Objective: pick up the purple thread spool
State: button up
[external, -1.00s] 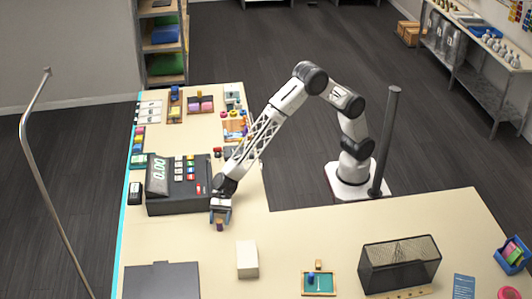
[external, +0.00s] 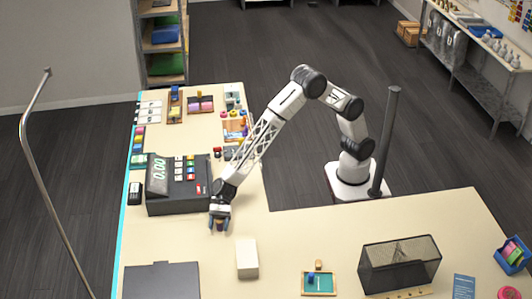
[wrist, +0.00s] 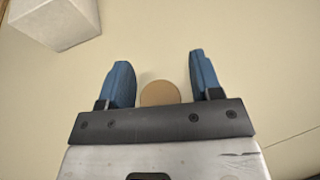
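The purple thread spool (external: 219,226) stands on the table in front of the cash register, mostly hidden by my gripper in the external view. In the wrist view its round tan top (wrist: 160,93) shows between the two blue fingers. My gripper (external: 220,224) points down over the spool. In the wrist view my gripper (wrist: 161,72) is open, with a finger on each side of the spool and a visible gap to both.
A white box (external: 247,258) stands close by on the right, and shows at the upper left of the wrist view. The cash register (external: 178,184) is just behind on the left. A dark flat case (external: 162,282) lies at the front left. Table to the right is partly clear.

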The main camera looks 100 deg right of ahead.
aim_at(220, 223)
jog(key=c, duration=0.8)
jog(key=shift+c, duration=0.2)
jog(key=shift+r, duration=0.15)
jog(key=shift+r, duration=1.55)
jog(key=shift+s+d+r, duration=0.1)
jog(key=shift+s+d, duration=0.1)
jog(key=shift+s, duration=0.05)
jog(key=s+d, duration=0.2)
jog(key=s, duration=0.2)
jog(key=s+d+r, duration=0.1)
jog(key=s+d, duration=0.2)
jog(key=s, duration=0.1)
jog(key=s+d, duration=0.3)
jog(key=s, duration=0.2)
jog(key=shift+d+r, duration=0.2)
